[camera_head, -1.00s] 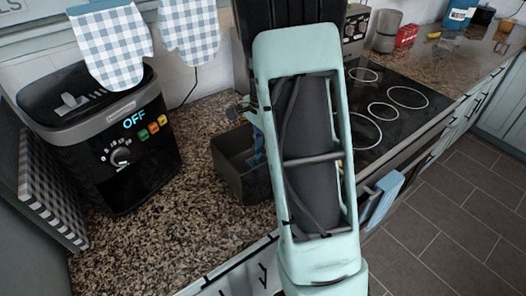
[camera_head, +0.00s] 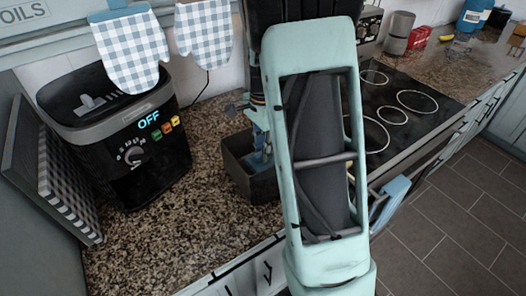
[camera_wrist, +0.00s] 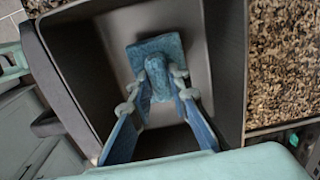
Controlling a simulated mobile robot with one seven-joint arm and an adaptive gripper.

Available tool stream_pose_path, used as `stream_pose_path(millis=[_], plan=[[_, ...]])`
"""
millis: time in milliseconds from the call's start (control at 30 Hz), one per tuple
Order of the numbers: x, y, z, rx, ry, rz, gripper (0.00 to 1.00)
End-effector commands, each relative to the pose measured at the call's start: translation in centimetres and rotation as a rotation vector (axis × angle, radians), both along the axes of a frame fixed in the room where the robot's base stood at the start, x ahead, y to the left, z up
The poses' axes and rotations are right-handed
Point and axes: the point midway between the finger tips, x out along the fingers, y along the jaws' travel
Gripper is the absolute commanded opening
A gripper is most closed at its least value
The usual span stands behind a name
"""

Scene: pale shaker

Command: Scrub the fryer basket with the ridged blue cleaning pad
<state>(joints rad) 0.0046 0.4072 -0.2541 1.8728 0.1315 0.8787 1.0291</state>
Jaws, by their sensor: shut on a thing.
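The fryer basket (camera_head: 238,168) is a dark open box on the granite counter, partly hidden behind my arm in the head view. In the wrist view I look down into the basket (camera_wrist: 215,50), with its dark handle at the left. The blue cleaning pad (camera_wrist: 137,53) is inside it, near the far wall; its ridges cannot be made out. My gripper (camera_wrist: 158,85) is shut on the pad's raised middle, its two blue fingers reaching down into the basket. In the head view the gripper shows at the basket's opening. Whether the pad touches the basket cannot be told.
The black fryer (camera_head: 120,140) reading OFF stands left of the basket. Checked mitts (camera_head: 130,55) hang above. A cooktop (camera_head: 400,110) lies to the right, with a blue towel (camera_head: 390,200) on the oven front. Counter between fryer and basket is clear.

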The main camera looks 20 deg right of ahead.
Motion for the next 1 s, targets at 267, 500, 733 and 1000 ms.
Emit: stream_pose_path(millis=[267, 500, 733, 1000], plan=[[0.0, 0.0, 3.3, 0.0, -0.001, 0.0, 0.0], [0.0, 0.0, 5.4, -0.001, -0.001, 0.0, 0.0], [0.0, 0.0, 5.3, 0.0, 0.0, 0.0, 0.0], [0.0, 0.0, 5.3, 0.0, 0.0, 0.0, 0.0]])
